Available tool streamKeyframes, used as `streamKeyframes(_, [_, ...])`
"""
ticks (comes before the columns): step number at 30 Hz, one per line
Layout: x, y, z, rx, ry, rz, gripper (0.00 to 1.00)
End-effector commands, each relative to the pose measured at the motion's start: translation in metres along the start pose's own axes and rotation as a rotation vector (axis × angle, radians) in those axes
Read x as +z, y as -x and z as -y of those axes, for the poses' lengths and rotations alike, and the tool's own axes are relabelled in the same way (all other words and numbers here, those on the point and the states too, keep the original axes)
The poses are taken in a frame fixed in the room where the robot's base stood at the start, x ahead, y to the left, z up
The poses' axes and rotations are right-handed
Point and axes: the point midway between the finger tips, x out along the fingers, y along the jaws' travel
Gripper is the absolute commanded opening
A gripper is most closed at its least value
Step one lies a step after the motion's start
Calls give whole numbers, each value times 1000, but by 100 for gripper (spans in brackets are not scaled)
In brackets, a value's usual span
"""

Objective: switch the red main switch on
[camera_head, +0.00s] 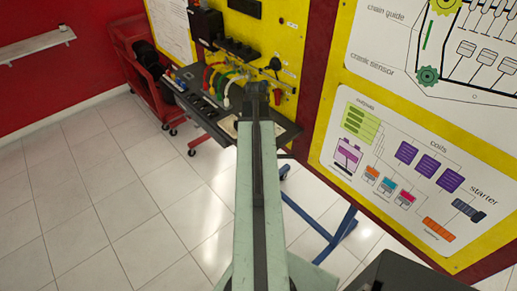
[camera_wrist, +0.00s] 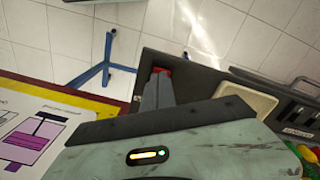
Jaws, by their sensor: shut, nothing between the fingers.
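A small red part (camera_head: 278,97), which looks like the red main switch, sits low on the yellow panel, just right of the end of my arm in the head view. In the wrist view a red piece (camera_wrist: 160,70) shows at the tips of my gripper (camera_wrist: 158,82), mostly hidden behind the fingers. It looks like the same switch, but I cannot tell whether the fingers touch it or which way it is turned. My gripper is shut and empty. In the head view the arm hides the fingertips.
A dark shelf (camera_head: 287,134) with a pale tray (camera_wrist: 250,105) juts out below the panel. Coloured cables (camera_head: 212,75) hang left of my arm. A blue stand leg (camera_head: 335,238) is below. A red cart (camera_head: 140,70) stands at the left; the tiled floor (camera_head: 110,200) is clear.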

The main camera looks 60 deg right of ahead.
Motion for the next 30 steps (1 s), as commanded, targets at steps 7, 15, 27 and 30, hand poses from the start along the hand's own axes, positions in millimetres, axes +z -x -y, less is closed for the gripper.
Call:
streamKeyframes(7, [0, -5, 0, 0, 0, 0, 0])
streamKeyframes(15, [0, -9, 0, 0, 0, 0, 0])
streamKeyframes(27, [0, -8, 0, 0, 0, 0, 0])
streamKeyframes(30, [0, 1, 0, 0, 0, 0, 0])
